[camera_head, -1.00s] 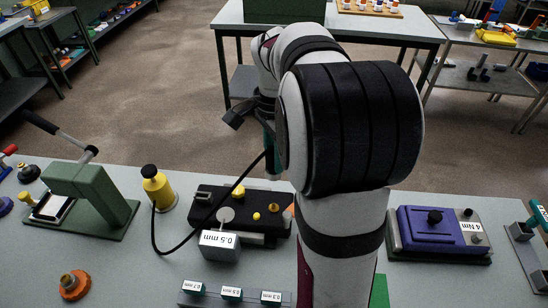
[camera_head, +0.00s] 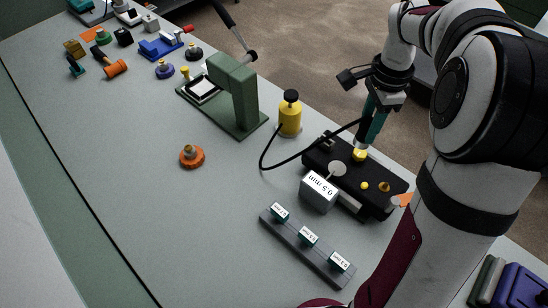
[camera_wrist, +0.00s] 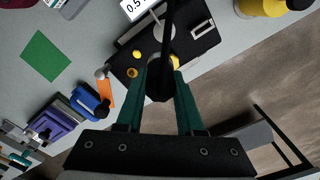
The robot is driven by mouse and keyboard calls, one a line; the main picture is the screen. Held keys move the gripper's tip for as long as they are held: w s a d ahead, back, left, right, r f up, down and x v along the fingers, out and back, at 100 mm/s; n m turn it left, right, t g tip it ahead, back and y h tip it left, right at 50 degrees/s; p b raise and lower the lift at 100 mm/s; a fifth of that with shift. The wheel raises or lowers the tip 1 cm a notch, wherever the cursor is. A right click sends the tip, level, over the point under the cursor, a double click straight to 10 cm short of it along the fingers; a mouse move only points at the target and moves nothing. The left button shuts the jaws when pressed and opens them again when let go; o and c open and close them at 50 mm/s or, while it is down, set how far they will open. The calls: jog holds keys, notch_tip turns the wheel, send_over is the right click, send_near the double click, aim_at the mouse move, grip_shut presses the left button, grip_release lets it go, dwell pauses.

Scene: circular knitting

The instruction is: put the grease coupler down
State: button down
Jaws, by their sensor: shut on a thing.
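The grease coupler (camera_wrist: 159,85) is a dark piece between my teal fingers in the wrist view, with a black hose (camera_wrist: 168,30) running from it. My gripper (camera_wrist: 163,64) is shut on it. In the head view my gripper (camera_head: 365,138) points down above the rear of a black fixture (camera_head: 329,159), close over its yellow knob (camera_head: 360,155). The hose loops from there to a yellow grease pump (camera_head: 290,115). The coupler is mostly hidden by the fingers in the head view, and I cannot tell whether it touches the fixture.
A grey block marked 0.5 mm (camera_head: 319,192) stands at the fixture's front. A rail with several labelled gauges (camera_head: 290,238) lies nearer. A green press (camera_head: 233,95) stands left of the pump. An orange knob piece (camera_head: 191,157) sits on the bench (camera_head: 130,165), with free room around it.

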jog(key=w+a+f+n, duration=0.1)
jog(key=w+a+f, duration=0.1)
jog(key=a+f, duration=0.4)
jog(key=w+a+f+n, duration=0.1)
jog(key=w+a+f, duration=0.1)
jog(key=a+f, duration=0.4)
jog(key=w+a+f+n, duration=0.1)
jog(key=a+f, duration=0.5)
jog(key=a, duration=0.6)
jog(key=shift+w+a, duration=0.3)
jog(key=shift+w, duration=0.5)
jog(key=c, duration=0.5)
grip_release()
jog(key=shift+f, duration=0.1)
jog(key=shift+c, duration=0.2)
